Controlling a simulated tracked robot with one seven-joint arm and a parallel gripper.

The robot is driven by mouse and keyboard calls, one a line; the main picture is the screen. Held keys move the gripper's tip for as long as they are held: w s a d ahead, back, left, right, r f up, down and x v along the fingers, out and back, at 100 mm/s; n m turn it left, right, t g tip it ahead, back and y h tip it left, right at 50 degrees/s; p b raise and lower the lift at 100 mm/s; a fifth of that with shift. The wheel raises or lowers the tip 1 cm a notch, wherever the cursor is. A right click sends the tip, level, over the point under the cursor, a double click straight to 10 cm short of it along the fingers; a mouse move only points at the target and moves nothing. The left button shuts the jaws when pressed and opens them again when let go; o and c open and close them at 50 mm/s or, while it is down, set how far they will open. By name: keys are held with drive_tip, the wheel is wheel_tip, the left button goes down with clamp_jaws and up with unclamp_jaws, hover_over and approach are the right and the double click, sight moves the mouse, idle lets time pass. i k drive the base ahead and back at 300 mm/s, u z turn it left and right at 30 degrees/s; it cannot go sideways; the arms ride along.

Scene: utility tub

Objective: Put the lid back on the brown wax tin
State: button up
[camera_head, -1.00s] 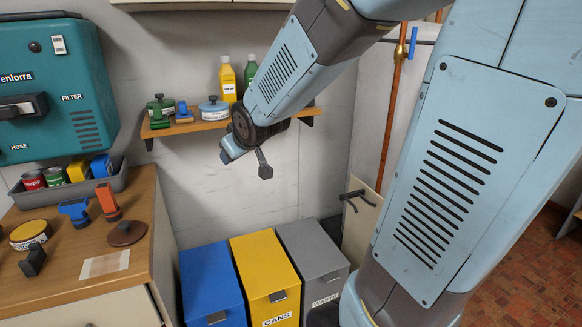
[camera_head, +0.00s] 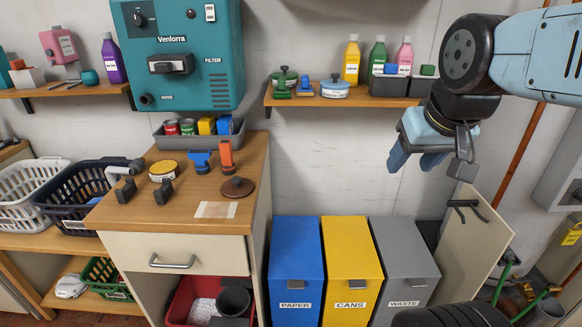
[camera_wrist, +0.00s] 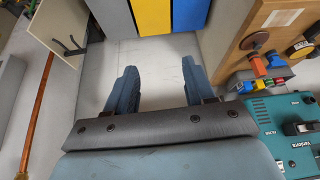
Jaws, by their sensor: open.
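A round brown lid with a dark knob (camera_head: 236,187) lies flat on the wooden counter, right of the middle. A low round tin with a yellow top (camera_head: 163,170) stands on the counter further left, apart from the lid; I cannot tell whether it is open. The lid also shows in the wrist view (camera_wrist: 255,41), and the tin at the right edge there (camera_wrist: 299,48). My gripper (camera_head: 415,163) is open and empty, pointing down in the air right of the counter, above the bins.
Blue (camera_head: 295,250), yellow (camera_head: 350,250) and grey (camera_head: 404,250) bins stand right of the counter. A wall shelf (camera_head: 340,101) holds tins and bottles. Two black blocks stand near the tin; blue and orange tools (camera_head: 226,158) stand behind the lid. A teal machine (camera_head: 180,50) hangs above.

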sight(162, 166)
drive_tip(key=z, duration=2.05)
drive_tip(key=k, duration=2.15)
drive_tip(key=u, duration=0.95)
drive_tip(key=i, duration=1)
drive_tip(key=z, duration=0.05)
